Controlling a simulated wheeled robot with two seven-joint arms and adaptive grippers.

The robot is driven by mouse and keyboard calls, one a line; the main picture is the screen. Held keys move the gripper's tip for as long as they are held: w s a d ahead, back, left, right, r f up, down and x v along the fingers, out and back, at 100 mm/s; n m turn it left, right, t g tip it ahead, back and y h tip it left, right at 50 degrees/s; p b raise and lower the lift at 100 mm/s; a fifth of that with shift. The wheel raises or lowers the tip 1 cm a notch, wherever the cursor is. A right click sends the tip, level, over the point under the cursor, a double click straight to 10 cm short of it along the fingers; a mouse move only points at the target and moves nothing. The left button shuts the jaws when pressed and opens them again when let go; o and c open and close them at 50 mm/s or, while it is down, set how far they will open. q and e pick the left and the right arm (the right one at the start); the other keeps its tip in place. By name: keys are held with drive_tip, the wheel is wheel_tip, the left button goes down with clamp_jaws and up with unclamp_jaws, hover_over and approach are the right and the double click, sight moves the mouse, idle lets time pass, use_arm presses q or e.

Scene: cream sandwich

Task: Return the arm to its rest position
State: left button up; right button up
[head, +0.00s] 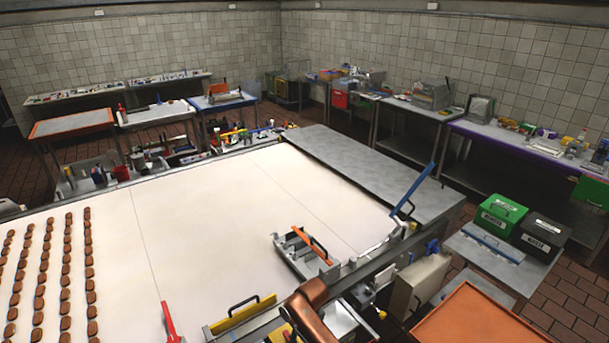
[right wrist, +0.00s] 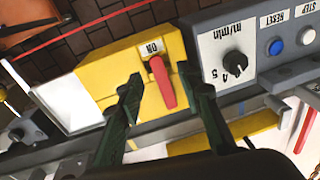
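In the right wrist view my right gripper (right wrist: 159,76) is open. Its two dark green fingers stand apart, one on each side of a red switch lever (right wrist: 162,85). The lever is on a yellow box (right wrist: 108,72) below a label reading "ON". I see nothing held between the fingers, and cannot tell how far the tips are from the box. In the head view a copper-brown arm link (head: 309,300) shows at the bottom, but I cannot make out the right gripper there. My left gripper is in neither view.
A grey control panel (right wrist: 240,50) with a knob and buttons adjoins the yellow box. A yellow plate (head: 238,314) with a dark handle lies near the belt's edge. The pale belt (head: 220,220) carries rows of brown biscuits at left; its middle is clear. An orange-topped table (head: 470,318) stands at right.

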drive_tip(key=s+d+f+m+t+y, duration=0.15)
drive_tip(key=s+d+f, duration=0.25)
drive_tip(key=s+d, duration=0.4)
drive_tip(key=s+d+f+m+t+h, duration=0.1)
drive_tip(key=s+d+f+m, duration=0.1)
drive_tip(key=s+d+f, duration=0.6)
drive_tip(key=s+d+r+m+h, duration=0.15)
drive_tip(key=s+d+r, duration=0.25)
drive_tip(key=s+d, duration=0.6)
drive_tip(key=s+d+r+m+h, duration=0.1)
drive_tip(key=s+d+r+h, duration=0.1)
drive_tip(key=s+d+r, duration=0.55)
wheel_tip(320, 180, down, 42)
drive_tip(key=s+d+r+y+b, duration=0.1)
drive_tip(key=s+d+b, duration=0.1)
drive_tip(key=b, duration=0.7)
drive_tip(key=s+f+g+b, duration=0.1)
drive_tip(key=s+f+b, duration=0.2)
drive_tip(key=s+f, duration=0.7)
drive_tip(key=s+f+n+b, duration=0.1)
drive_tip(key=s+f+b, duration=0.2)
drive_tip(key=s+f, duration=0.7)
wheel_tip(320, 180, down, 5)
drive_tip(key=shift+f+g+b, duration=0.1)
drive_tip(key=shift+g+b, duration=0.2)
drive_tip(key=shift+g, duration=0.05)
